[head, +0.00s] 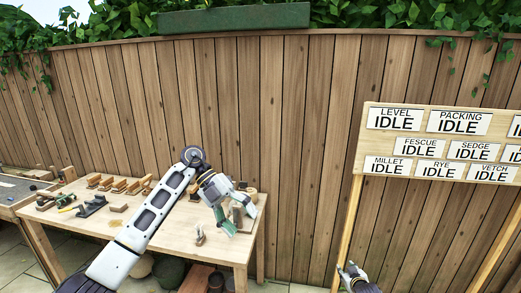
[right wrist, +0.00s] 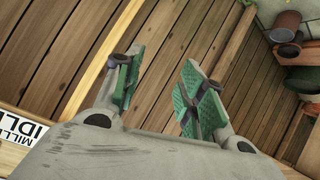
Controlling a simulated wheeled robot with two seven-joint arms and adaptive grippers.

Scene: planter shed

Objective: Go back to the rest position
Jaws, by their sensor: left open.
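My left arm (head: 145,220) comes in from the left, reaching out over the wooden workbench (head: 190,245) and bending at a round joint. My left gripper (head: 238,226) hangs over the right end of the bench, its green-padded fingers angled down to the right. It is open, and I see nothing held in it. My right gripper (head: 350,266) is low in the head view, in front of the fence below the sign board. In the right wrist view, the green finger pads of my right gripper (right wrist: 160,80) are well apart with nothing between them.
Wooden blocks (head: 120,185) and small tools (head: 92,205) lie on the left of the bench. A small upright item (head: 200,236) stands near its front edge. The sign board (head: 435,145) with "IDLE" labels stands right on wooden posts. Pots (right wrist: 285,27) show in the right wrist view.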

